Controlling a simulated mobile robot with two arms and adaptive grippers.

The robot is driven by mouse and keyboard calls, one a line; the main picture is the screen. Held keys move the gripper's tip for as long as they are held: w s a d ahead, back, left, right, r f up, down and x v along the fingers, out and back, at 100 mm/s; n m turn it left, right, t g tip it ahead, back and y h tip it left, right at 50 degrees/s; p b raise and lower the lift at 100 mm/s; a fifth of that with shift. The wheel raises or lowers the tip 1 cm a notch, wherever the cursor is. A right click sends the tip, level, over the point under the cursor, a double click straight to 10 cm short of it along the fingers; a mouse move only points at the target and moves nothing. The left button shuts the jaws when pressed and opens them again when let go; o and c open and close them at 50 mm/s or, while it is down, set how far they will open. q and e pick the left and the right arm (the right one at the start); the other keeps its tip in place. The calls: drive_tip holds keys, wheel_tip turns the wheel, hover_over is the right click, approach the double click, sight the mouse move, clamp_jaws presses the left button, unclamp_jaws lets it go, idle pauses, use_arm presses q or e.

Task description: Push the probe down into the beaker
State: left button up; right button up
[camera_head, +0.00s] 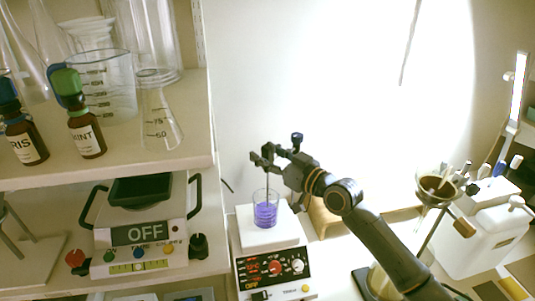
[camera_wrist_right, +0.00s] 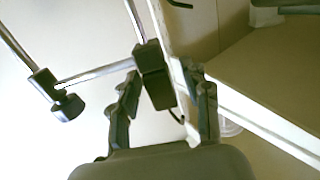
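The beaker (camera_head: 265,214) holds purple liquid and stands on the white top of a stirrer hot plate (camera_head: 270,262). A thin dark probe (camera_head: 267,184) hangs down into the beaker's mouth from a dark holder; how deep its tip sits is hard to tell. My right gripper (camera_head: 275,163) is just above and right of the beaker, beside the holder. In the wrist view, a black clamp block (camera_wrist_right: 155,76) on a metal rod lies between the right gripper's spread fingers, with a gap showing on its right side. My left gripper is out of view.
At right, a funnel (camera_head: 436,190) on a stand and a white box (camera_head: 485,235) stand near my right arm.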

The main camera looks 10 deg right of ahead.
drive_tip(key=shift+s+r, duration=0.1)
drive_tip(key=v, duration=1.2)
